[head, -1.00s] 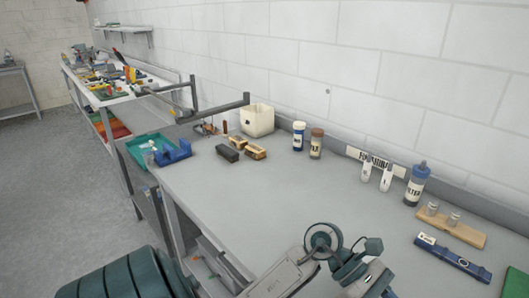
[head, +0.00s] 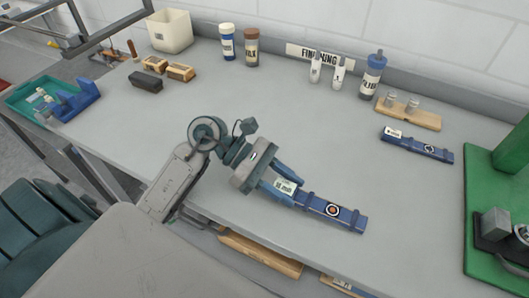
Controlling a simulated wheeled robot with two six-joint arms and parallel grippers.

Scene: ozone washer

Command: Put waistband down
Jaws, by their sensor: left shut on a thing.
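The waistband extends right from the jaws, over the front part of the grey bench (head: 270,110). I cannot tell whether it touches the bench top. A second blue strip of similar shape (head: 418,145), with a white label and a dark round emblem, lies on the bench farther right. My right gripper is not in view.
A wooden block with metal weights (head: 408,115) and several bottles (head: 373,77) stand along the back. A green fixture (head: 490,200) stands at the right. A teal tray (head: 30,96) sits at the left end. The bench middle is clear.

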